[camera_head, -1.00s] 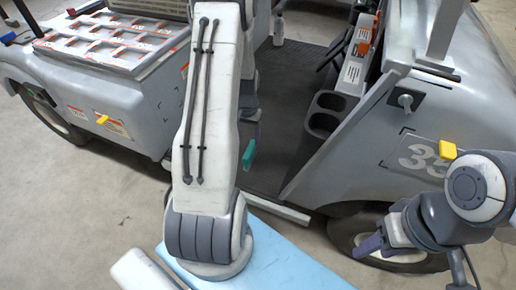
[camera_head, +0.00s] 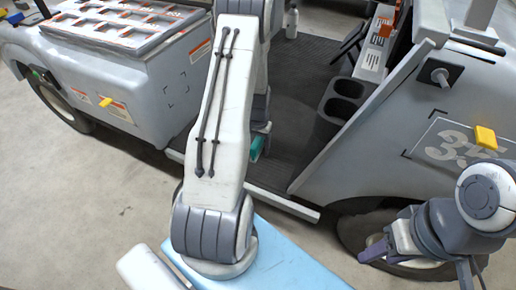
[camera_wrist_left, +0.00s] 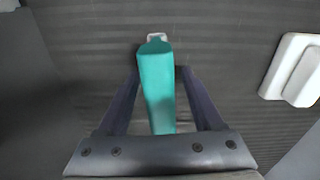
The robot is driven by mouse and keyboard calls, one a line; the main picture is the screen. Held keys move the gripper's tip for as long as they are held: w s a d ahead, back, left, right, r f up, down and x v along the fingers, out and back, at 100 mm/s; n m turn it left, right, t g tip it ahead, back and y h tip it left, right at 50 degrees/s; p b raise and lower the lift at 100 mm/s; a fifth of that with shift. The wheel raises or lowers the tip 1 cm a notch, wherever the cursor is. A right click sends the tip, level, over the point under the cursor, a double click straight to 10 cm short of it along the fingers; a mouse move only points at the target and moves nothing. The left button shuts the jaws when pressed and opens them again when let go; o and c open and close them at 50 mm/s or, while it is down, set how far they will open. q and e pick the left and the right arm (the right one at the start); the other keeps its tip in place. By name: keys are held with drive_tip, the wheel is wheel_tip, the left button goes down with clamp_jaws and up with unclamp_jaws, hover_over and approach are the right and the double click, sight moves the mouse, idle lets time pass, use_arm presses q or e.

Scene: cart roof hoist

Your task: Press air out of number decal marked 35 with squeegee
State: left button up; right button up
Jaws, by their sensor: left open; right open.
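The number decal marked 35 (camera_head: 452,148) lies on the cart's grey side at the right, its right end partly behind a yellow block (camera_head: 485,137) and my right arm. A teal, block-like handle (camera_head: 257,148) with a pale tip is partly hidden by my left arm; I cannot tell whether it is the squeegee. In the left wrist view the handle (camera_wrist_left: 156,90) is between the fingers of my left gripper (camera_wrist_left: 157,74), which is open. My right gripper (camera_head: 378,250) is open and empty, in front of the wheel below the decal.
Cup holders (camera_head: 343,102) and the dark cart floor (camera_head: 300,70) are in the middle. A light blue surface (camera_head: 290,265) is at the front. Concrete floor is clear at the left.

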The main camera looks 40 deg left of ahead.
use_arm(q)
clamp_jaws()
drive_tip(key=shift+r, duration=0.1)
